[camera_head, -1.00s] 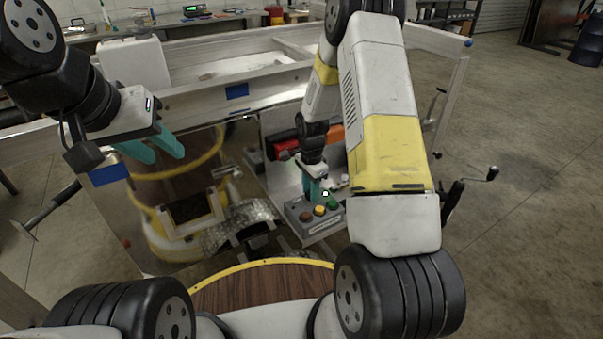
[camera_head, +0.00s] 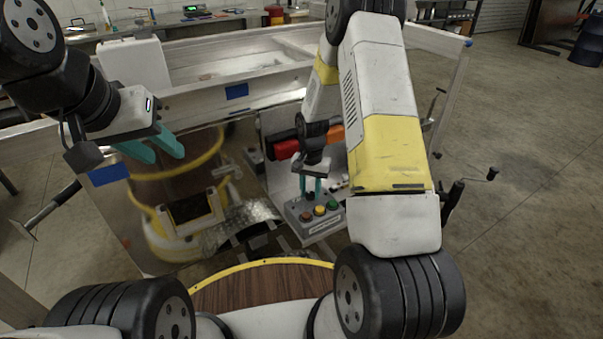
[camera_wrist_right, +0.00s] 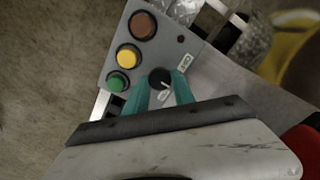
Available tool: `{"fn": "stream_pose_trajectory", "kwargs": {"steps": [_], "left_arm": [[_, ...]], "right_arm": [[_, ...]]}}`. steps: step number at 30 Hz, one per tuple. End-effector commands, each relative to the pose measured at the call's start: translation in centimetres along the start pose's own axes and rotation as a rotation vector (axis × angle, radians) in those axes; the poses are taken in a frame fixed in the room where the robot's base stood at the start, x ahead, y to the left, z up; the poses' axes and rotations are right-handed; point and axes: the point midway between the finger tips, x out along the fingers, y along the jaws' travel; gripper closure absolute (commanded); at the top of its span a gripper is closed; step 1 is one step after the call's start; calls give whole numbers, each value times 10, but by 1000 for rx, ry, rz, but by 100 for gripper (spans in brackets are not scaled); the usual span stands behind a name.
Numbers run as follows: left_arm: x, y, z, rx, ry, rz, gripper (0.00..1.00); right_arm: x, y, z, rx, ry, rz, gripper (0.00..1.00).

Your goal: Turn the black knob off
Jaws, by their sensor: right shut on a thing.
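A grey control box (camera_head: 322,225) sits low on the trailer's metal panel. It has brown, yellow and green buttons and a small black knob (camera_wrist_right: 159,78). In the right wrist view the knob lies between the teal fingertips of my right gripper (camera_wrist_right: 159,82), which is shut on it; a white mark shows on its top. In the head view my right gripper (camera_head: 311,188) points down at the box's back edge, and its fingers partly hide the knob (camera_head: 309,196). My left gripper (camera_head: 167,157) is open and empty, well to the left, in front of the shiny panel.
The trailer's rail (camera_head: 200,103) runs across behind. Open floor (camera_head: 530,240) is on the right.

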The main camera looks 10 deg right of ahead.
Motion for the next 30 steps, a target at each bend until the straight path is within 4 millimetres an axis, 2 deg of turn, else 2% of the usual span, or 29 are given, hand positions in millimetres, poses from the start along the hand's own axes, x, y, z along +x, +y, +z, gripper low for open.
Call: {"fn": "stream_pose_trajectory", "kwargs": {"steps": [18,30], "left_arm": [[0,0,0,0,0,0,64],[0,0,0,0,0,0,64]], "right_arm": [[0,0,0,-566,0,-1,100],[0,0,0,-787,1,-1,100]]}}
